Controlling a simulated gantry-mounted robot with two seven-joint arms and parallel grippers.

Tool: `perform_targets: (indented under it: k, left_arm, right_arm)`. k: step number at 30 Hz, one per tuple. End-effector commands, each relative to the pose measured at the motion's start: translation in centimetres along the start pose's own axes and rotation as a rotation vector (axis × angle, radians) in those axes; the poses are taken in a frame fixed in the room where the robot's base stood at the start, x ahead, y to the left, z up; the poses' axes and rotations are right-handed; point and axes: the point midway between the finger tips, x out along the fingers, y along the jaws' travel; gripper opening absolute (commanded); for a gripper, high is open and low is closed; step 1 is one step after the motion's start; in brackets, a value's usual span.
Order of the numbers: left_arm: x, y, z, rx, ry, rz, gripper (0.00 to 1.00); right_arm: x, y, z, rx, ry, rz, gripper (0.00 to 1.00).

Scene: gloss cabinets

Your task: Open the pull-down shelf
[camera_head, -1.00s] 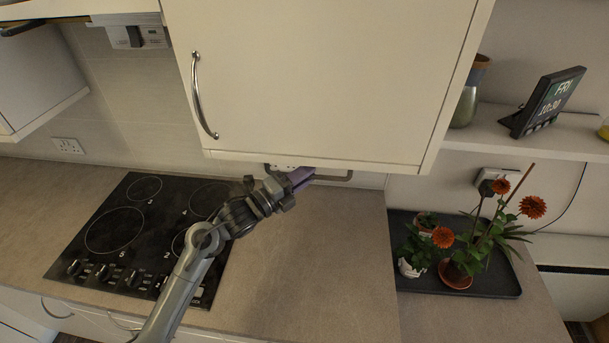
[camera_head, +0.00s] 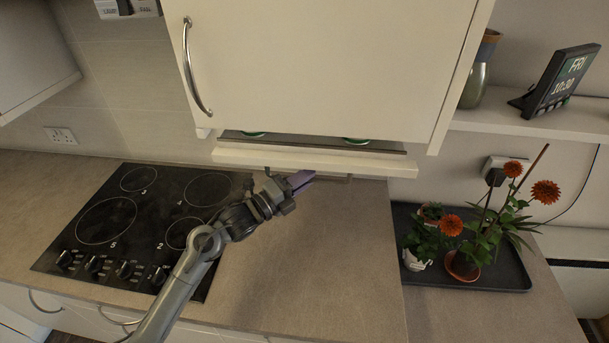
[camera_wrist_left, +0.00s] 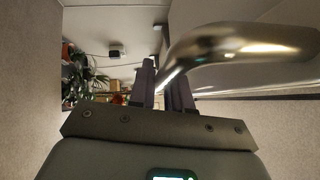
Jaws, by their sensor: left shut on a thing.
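The pull-down shelf (camera_head: 316,163) shows as a pale front strip below the white wall cabinet (camera_head: 325,65). It hangs lower than the cabinet's bottom edge, and items with green parts show in the gap. My left gripper (camera_head: 300,181) is just under the strip, shut on the shelf's handle. In the left wrist view the handle (camera_wrist_left: 235,42) is a thick shiny metal bar that bends down to the fingers (camera_wrist_left: 162,88). In the head view most of the handle is hidden behind the gripper and strip. My right gripper is not in view.
Below lies the worktop (camera_head: 310,270) with a black hob (camera_head: 125,225) at left. A dark tray (camera_head: 500,275) with potted flowers (camera_head: 465,250) stands at right, under a shelf holding a vase (camera_head: 478,78) and a clock (camera_head: 557,82). The worktop's middle is clear.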

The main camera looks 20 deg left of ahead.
Motion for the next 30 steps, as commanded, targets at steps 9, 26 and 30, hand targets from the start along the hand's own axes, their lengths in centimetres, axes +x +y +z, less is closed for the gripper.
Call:
perform_targets:
  k: [9, 26, 30]
  left_arm:
    - [-1.5, 10.5, -1.4, -0.006, 0.0, 0.022, 0.0]
    - [-2.5, 17.0, -2.4, -0.005, -0.002, 0.018, 0.0]
    - [-2.5, 17.1, -2.4, -0.005, -0.002, 0.017, 0.0]
  right_arm:
    - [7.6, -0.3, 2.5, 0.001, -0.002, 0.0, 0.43]
    - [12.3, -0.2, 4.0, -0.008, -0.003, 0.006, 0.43]
    - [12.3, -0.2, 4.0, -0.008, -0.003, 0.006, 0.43]
